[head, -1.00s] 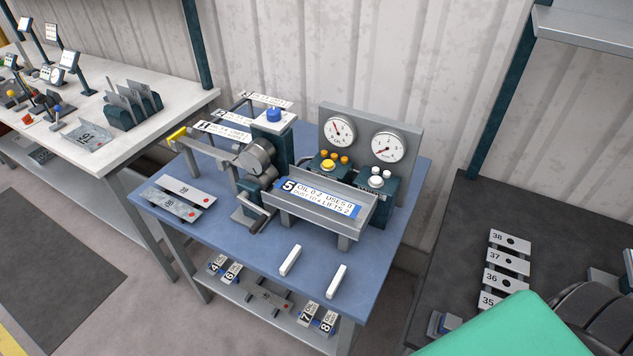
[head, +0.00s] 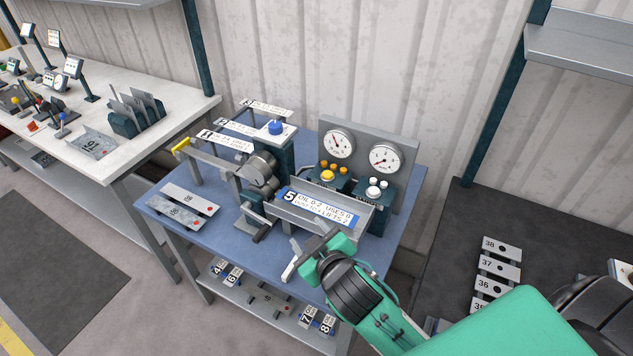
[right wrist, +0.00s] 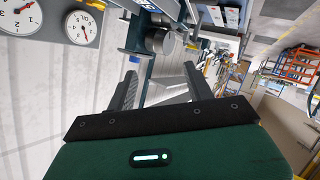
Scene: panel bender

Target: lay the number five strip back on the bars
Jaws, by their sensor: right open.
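The number five strip (head: 313,205), with a blue and white printed label, lies along the grey front part of the bender (head: 264,180). A second pale bar seen earlier is hidden by my right arm. My right gripper (head: 309,249) is open, just in front of the strip, above the front of the table. I see nothing held in it. In the right wrist view its two dark fingers (right wrist: 161,88) stand apart, with a grey surface beyond them. My left gripper is out of view.
Strips one, two and three (head: 235,125) rest at the back left. Two gauges (head: 384,159) and buttons stand behind the strip. Two plates (head: 182,205) lie on the table's left. Numbered plates (head: 497,265) lie on the dark bench at right.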

